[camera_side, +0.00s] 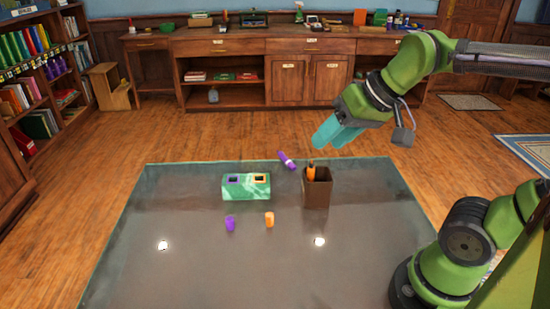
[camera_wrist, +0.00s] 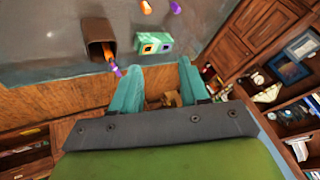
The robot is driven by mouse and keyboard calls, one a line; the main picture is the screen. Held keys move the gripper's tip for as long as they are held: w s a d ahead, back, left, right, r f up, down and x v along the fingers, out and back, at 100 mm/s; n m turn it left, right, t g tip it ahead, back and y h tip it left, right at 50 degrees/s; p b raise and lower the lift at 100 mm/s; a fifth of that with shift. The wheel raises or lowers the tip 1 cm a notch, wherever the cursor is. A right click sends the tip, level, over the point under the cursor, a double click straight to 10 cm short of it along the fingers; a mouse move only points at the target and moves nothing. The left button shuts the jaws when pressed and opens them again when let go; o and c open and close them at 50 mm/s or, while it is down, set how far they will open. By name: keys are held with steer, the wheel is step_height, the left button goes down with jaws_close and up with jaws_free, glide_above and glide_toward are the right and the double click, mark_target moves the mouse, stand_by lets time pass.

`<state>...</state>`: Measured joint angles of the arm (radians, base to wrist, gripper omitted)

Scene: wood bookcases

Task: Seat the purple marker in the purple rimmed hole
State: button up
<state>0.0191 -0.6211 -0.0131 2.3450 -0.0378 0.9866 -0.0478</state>
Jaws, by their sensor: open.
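The purple marker (camera_side: 287,160) is tilted, just left of the brown cup's rim in the side view; I cannot tell whether it touches the cup. In the wrist view the purple marker (camera_wrist: 117,70) shows by the cup's mouth, left of my fingers. The green block (camera_side: 246,192) has a purple rimmed hole (camera_side: 233,178) on the left and an orange rimmed hole (camera_side: 258,178) on the right. Both look empty. My gripper (camera_side: 338,134) is open and empty, above and right of the cup. Its teal fingers (camera_wrist: 154,70) are spread in the wrist view.
The brown cup (camera_side: 318,190) holds an orange marker (camera_side: 311,172). A purple cap (camera_side: 230,223) and an orange cap (camera_side: 269,219) stand in front of the block. The grey table (camera_side: 180,270) is clear at the front and left. Bookcases and cabinets stand beyond it.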

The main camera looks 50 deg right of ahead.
steer(key=shift+o, duration=0.5)
steer(key=shift+s+a+f, duration=0.2)
steer(key=shift+s+f, duration=0.35)
steer(key=shift+s, duration=0.1)
steer(key=shift+s+a+f, duration=0.15)
steer(key=shift+s+f, duration=0.4)
steer(key=shift+s, duration=0.05)
steer(key=shift+s+f, duration=0.15)
steer(key=shift+f, duration=0.05)
